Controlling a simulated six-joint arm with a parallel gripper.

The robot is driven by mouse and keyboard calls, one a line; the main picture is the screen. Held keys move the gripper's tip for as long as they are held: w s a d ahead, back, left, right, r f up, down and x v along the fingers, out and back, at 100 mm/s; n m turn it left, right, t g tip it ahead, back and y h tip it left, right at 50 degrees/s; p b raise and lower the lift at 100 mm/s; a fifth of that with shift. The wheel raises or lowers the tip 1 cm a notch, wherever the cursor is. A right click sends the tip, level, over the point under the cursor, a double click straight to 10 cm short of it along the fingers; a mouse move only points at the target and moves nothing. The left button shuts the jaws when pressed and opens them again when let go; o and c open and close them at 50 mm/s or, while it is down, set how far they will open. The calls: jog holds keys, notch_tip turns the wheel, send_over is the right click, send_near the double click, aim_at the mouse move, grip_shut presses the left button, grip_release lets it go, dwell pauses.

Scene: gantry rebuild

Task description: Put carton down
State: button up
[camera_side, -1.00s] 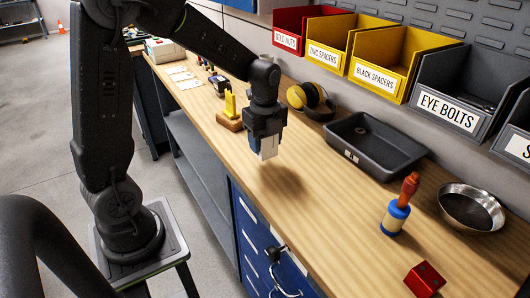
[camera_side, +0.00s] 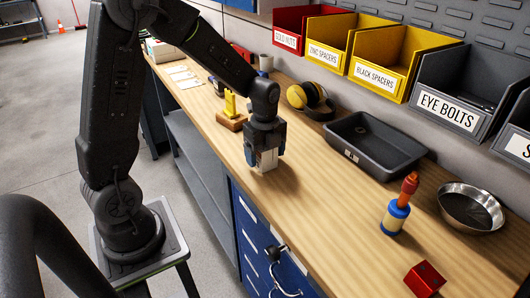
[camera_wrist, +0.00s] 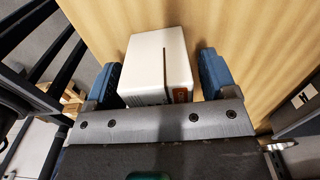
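The carton is a small white box with a dark stripe and a brown-orange patch. It stands on the wooden workbench in the side view (camera_side: 267,161), near the front edge. My gripper (camera_side: 264,156) is directly above and around it, pointing down. In the wrist view the carton (camera_wrist: 150,62) lies between the two blue fingers of my gripper (camera_wrist: 160,80). A narrow gap shows between the carton and the right finger; the left finger is very close to it. The fingers look open. The carton's underside is hidden.
A yellow part on a wooden base (camera_side: 231,113) and ear muffs (camera_side: 311,100) are behind. Labelled bins (camera_side: 384,63) hang above. Bench around the carton is clear.

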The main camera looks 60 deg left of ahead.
jog(key=shift+r, duration=0.15)
notch_tip(320, 180, up, 11)
jog(key=shift+s+d+r, duration=0.1)
jog(key=shift+r, duration=0.55)
jog(key=s+d+r+n+t, duration=0.1)
jog(key=s+d+n+t, duration=0.1)
jog(key=s+d+n, duration=0.2)
jog(key=s+d+r+n+t, duration=0.2)
jog(key=s+d+n, duration=0.3)
jog(key=s+n, duration=0.6)
jog(key=n+t, duration=0.1)
jog(key=n, duration=0.2)
jog(key=shift+s+r+t, duration=0.15)
jog(key=shift+t, duration=0.15)
